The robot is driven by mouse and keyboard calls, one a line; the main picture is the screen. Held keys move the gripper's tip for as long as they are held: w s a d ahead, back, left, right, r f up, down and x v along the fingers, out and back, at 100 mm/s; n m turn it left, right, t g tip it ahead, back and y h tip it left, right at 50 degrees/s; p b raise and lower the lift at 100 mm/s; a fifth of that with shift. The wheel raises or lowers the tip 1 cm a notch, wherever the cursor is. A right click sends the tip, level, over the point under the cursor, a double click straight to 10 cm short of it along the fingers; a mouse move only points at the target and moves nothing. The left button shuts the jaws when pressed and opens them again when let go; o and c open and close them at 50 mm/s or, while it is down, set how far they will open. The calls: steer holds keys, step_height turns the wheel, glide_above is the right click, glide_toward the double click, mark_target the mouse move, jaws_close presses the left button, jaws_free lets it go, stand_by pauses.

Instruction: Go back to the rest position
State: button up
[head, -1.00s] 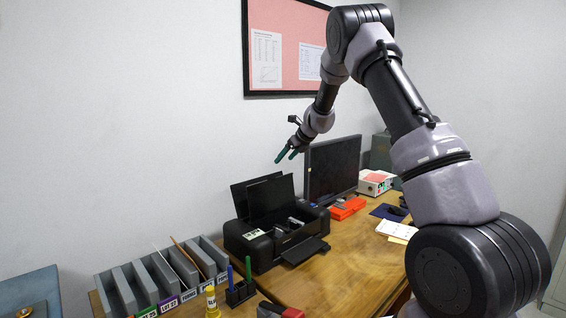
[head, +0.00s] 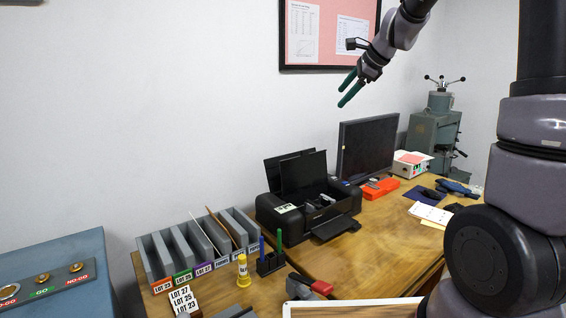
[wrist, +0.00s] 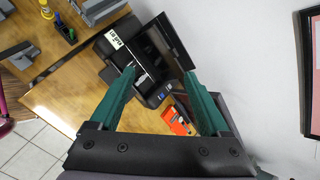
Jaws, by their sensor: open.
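My gripper (head: 348,88) is open and empty, with two green fingers. In the head view it hangs in the air in front of the wall, above the black printer (head: 310,205) and to the upper left of the monitor (head: 367,148). In the wrist view my gripper (wrist: 160,90) has its fingers spread apart, with the printer (wrist: 140,62) beyond and between them. Nothing lies between the fingertips. My arm rises at the right side of the head view, and its upper part is cut off by the frame.
The wooden desk (head: 400,255) holds a grey sorter (head: 195,240), a yellow glue bottle (head: 243,270), a pen holder (head: 270,263), an orange box (head: 380,188) and a white instrument (head: 411,164). A blue-grey gauge bench (head: 60,255) stands at left. A pinboard (head: 330,35) hangs behind. The air around my gripper looks clear.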

steer(key=s+d+n+h, duration=0.1)
steer(key=s+d+n, duration=0.2)
steer(key=s+n, duration=0.4)
steer(key=s+d+n+h, duration=0.2)
steer(key=s+n, duration=0.5)
steer(key=s, duration=1.6)
steer(key=shift+s+d+r+h, duration=0.3)
steer(key=shift+s+d+r, duration=0.1)
steer(key=shift+d, duration=0.2)
